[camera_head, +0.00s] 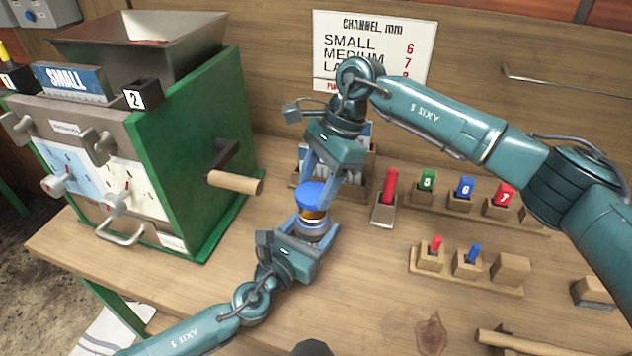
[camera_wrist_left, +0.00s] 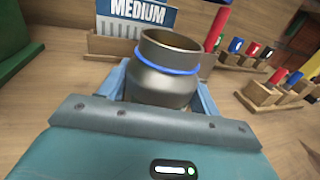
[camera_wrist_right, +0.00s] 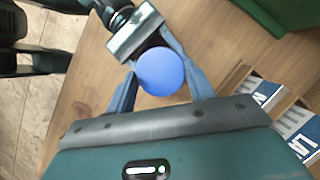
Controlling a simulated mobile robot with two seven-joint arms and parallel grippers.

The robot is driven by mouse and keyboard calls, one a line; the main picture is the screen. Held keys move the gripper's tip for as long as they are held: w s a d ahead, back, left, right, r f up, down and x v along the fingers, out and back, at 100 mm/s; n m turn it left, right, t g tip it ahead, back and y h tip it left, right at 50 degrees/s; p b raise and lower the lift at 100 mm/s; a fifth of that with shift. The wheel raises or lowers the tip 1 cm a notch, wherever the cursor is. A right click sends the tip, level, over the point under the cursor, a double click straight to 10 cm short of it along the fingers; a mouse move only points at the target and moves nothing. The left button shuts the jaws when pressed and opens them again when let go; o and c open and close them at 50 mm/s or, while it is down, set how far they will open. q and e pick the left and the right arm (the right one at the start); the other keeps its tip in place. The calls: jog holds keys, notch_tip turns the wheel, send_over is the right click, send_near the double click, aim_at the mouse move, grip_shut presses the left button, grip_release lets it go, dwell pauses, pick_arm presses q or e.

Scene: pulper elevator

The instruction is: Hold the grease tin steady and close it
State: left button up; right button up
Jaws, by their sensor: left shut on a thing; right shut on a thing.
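The grease tin (camera_head: 314,226) is a round metal pot with a blue ring near its neck. It stands upright in my left gripper (camera_head: 311,238), shut around its sides. The left wrist view shows the tin (camera_wrist_left: 168,82) with an open mouth and no lid on it. The blue round lid (camera_head: 311,196) is in my right gripper (camera_head: 320,182), shut on it. In the head view the lid appears just over the tin, with an amber band under it. In the right wrist view the lid (camera_wrist_right: 161,72) hides the tin's mouth; I cannot tell the exact gap.
A green machine (camera_head: 200,150) with a wooden-handled crank (camera_head: 236,181) stands left. Behind the tin is a card holder (camera_head: 360,188). Right are a red peg in a stand (camera_head: 389,188) and racks of numbered blocks (camera_head: 465,190). The front middle bench is clear.

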jog(key=shift+f, duration=0.6)
jog(key=shift+f, duration=0.1)
jog(key=shift+f, duration=0.75)
jog(key=shift+f, duration=0.6)
